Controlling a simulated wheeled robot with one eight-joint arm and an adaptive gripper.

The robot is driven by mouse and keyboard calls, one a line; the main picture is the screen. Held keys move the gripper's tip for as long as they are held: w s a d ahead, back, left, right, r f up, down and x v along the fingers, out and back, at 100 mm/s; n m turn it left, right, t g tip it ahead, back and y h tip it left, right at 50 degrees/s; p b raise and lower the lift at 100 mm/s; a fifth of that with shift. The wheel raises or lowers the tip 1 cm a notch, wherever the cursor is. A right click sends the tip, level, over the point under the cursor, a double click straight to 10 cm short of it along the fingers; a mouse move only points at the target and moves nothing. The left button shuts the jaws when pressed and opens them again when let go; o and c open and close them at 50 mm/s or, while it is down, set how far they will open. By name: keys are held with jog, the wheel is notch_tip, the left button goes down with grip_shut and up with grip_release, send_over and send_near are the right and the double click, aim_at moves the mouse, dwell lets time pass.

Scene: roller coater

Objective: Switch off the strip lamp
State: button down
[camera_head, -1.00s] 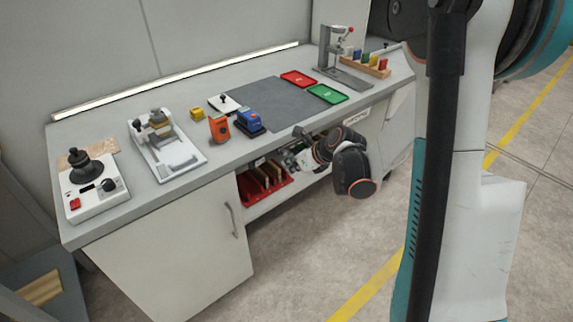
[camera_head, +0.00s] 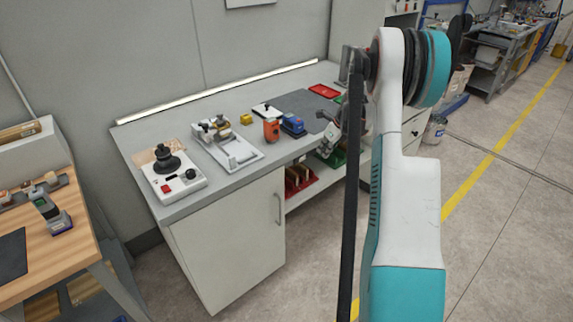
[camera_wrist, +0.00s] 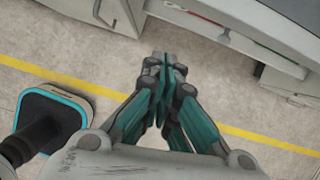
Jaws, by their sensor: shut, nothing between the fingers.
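The strip lamp (camera_head: 220,92) is a long bright white bar along the back edge of the grey workbench (camera_head: 222,181), by the wall. A small white plate with a dark knob or lever (camera_head: 267,110) lies on the bench left of the dark mat; I cannot tell whether it belongs to the lamp. My gripper, seen in the wrist view (camera_wrist: 163,62), is shut and empty, with bare floor below it. In the head view my folded arm hides part of the bench's right side, and the fingertips are not clear there.
On the bench stand a white device with a black knob (camera_head: 178,178), a white fixture (camera_head: 230,148), an orange block (camera_head: 271,130), a blue block (camera_head: 293,124) and a red tray (camera_head: 324,91). A wooden table (camera_head: 40,235) stands at left. Floor is clear in front.

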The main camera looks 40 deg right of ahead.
aim_at(302, 158)
dwell(0.3)
jog(key=w+a+f+b, duration=0.1)
jog(key=w+f+b, duration=0.3)
jog(key=w+f, duration=0.3)
jog(key=shift+x, duration=1.25)
jog(key=shift+s+a, duration=0.1)
jog(key=shift+a, duration=0.1)
jog(key=shift+w+a, duration=0.15)
jog(key=shift+w, duration=0.15)
